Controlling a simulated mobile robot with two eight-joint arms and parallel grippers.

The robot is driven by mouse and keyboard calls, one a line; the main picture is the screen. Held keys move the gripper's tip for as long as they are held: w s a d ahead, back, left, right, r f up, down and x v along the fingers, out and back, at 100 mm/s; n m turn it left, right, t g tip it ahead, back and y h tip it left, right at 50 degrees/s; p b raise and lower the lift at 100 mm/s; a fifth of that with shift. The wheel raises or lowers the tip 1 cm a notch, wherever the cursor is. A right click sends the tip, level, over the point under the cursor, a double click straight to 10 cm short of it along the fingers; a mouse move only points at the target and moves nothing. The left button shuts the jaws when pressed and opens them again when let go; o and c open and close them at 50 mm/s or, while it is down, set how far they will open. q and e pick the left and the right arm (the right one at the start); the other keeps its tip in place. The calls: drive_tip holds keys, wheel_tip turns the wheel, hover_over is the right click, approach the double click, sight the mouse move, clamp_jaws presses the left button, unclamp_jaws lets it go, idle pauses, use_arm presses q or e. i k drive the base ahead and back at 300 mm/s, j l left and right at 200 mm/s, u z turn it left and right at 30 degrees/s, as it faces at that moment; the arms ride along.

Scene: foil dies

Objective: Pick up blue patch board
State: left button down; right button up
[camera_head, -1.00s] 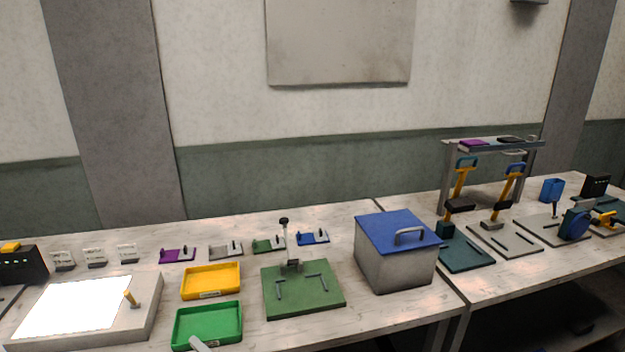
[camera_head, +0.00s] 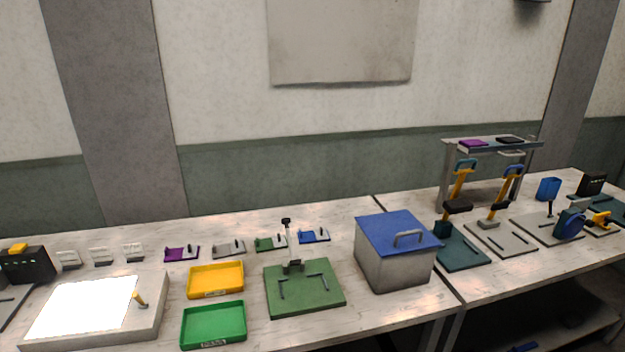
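The blue patch board (camera_head: 314,237) lies at the back of the left table, a small flat blue piece with a dark knob on it. It sits at the right end of a row with a green board (camera_head: 270,243), a grey board (camera_head: 229,248) and a purple board (camera_head: 181,254). A green fixture (camera_head: 303,294) with an upright post stands in front of it, and the post is just left of the blue board. Neither of my grippers shows in the head view.
A grey box with a blue lid (camera_head: 397,233) stands right of the blue board. A yellow tray (camera_head: 215,280), a green tray (camera_head: 213,324) and a lit panel (camera_head: 82,306) fill the front left. Presses and a rack (camera_head: 490,147) stand on the right table.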

sight(307, 236)
drive_tip(key=i+l+u, duration=0.15)
drive_tip(key=l, duration=0.2)
drive_tip(key=l+u, duration=0.2)
drive_tip(key=l, duration=0.15)
drive_tip(key=i+l+u, duration=0.1)
drive_tip(key=i+l, duration=0.45)
